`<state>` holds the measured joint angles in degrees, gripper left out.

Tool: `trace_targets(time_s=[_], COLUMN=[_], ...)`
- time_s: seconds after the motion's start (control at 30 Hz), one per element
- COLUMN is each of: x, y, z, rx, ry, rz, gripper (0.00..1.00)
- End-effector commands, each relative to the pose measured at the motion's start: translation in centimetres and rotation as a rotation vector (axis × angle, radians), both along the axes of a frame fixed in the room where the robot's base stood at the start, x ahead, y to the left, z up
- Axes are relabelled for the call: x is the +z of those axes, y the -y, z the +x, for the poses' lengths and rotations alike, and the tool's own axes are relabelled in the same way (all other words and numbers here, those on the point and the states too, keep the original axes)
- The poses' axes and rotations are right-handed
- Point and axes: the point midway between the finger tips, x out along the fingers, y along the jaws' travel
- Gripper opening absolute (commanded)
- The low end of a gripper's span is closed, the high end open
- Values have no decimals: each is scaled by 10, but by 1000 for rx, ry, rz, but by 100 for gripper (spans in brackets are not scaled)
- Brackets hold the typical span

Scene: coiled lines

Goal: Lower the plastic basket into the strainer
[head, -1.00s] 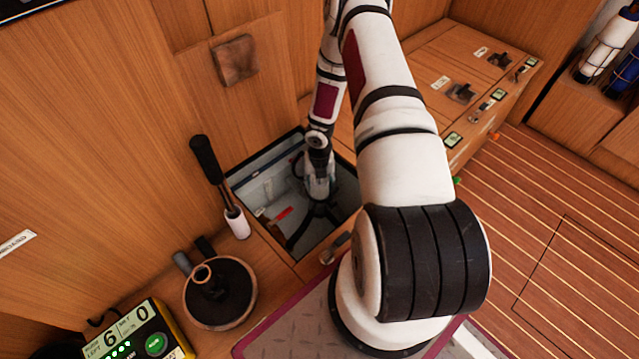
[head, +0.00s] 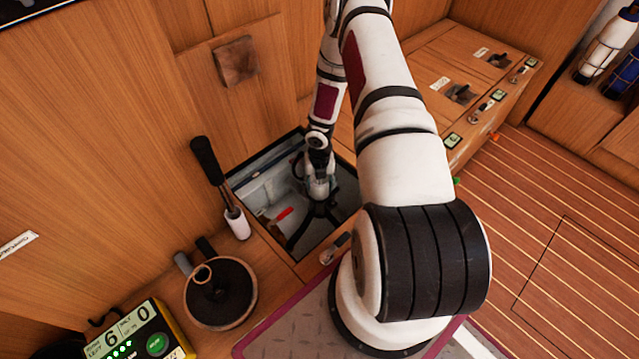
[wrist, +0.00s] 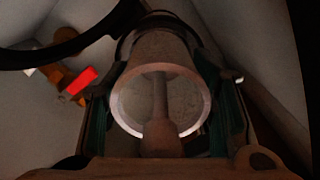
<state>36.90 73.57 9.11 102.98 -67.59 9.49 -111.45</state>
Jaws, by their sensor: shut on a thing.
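My gripper (head: 318,163) reaches down into an open locker in the bench, below my arm. In the wrist view its dark fingers (wrist: 162,62) stand on both sides of the plastic basket (wrist: 160,98). They are shut on it. The basket is a round cup with a pale rim, open toward the camera, with a central stem rising toward me. In the head view only a small pale part of it shows under my gripper. The strainer cannot be made out clearly. Dark parts below my gripper may belong to it; its opening is hidden.
A red handle (wrist: 80,80) and a black hose (wrist: 62,48) lie left of the basket. On the bench left of the opening are a black-handled tool (head: 207,160) and a round lid (head: 220,300).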

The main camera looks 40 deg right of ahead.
Motion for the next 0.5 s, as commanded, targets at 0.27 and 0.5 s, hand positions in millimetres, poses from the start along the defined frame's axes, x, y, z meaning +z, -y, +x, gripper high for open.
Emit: trace_targets(time_s=[0.27, 0.5], x=[0, 0], y=[0, 0], z=[0, 0], rx=[0, 0], ry=[0, 0], rz=[0, 0], gripper=[54, 75])
